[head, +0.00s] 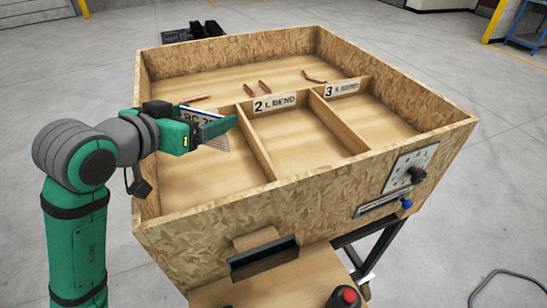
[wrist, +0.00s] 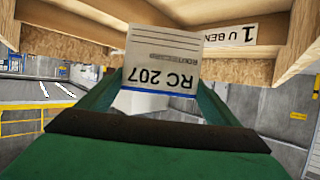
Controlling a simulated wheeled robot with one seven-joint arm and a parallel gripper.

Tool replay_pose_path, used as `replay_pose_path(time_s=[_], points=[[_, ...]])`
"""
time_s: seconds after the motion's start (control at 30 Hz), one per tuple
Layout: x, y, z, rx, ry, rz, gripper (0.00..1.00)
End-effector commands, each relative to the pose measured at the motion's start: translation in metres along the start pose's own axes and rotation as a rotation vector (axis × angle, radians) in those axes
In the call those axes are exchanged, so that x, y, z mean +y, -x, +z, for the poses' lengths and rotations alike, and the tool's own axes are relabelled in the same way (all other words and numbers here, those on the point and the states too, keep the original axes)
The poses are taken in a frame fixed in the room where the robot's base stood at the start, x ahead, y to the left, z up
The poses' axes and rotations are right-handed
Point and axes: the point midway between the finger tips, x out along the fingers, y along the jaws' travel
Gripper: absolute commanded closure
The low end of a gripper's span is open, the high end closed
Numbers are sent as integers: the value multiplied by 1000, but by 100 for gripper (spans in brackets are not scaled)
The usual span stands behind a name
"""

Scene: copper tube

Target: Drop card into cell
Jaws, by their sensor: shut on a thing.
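A white card (head: 218,141) with a blue stripe and "RC 207" printed on it is held between the fingers of my green gripper (head: 212,127). The card also shows in the wrist view (wrist: 163,62), tilted, with its print upside down. My gripper is shut on the card, over the left front cell (head: 195,180) of the wooden box. The "1 U BEND" label (wrist: 236,35) shows cut off in the wrist view; my gripper hides it in the head view. The middle cell (head: 295,145) has the label "2 L BEND" (head: 274,102). The right cell (head: 375,117) has label 3 (head: 342,88).
Several copper tubes (head: 265,85) lie in the undivided back section of the box. Wooden dividers (head: 257,143) and the high box walls (head: 310,190) stand around the cells.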

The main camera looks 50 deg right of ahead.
Motion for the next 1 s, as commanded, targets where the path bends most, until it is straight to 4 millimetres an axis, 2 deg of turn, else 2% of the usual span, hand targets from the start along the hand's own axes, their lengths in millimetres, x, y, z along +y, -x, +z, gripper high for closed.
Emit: replay_pose_path(time_s=[0.37, 0.4, 0.43, 0.47, 0.77, 0.87, 1.0], points=[[0, -2, 4, 0, -1, 0, 36], [0, -2, 4, 0, -1, 0, 10], [0, -2, 4, 0, -1, 0, 3], [0, -2, 4, 0, -1, 0, 0], [0, 3, 4, 1, -1, -1, 0], [-1, 14, 4, 2, -1, -2, 0], [-1, 39, 4, 2, 0, -4, 0]])
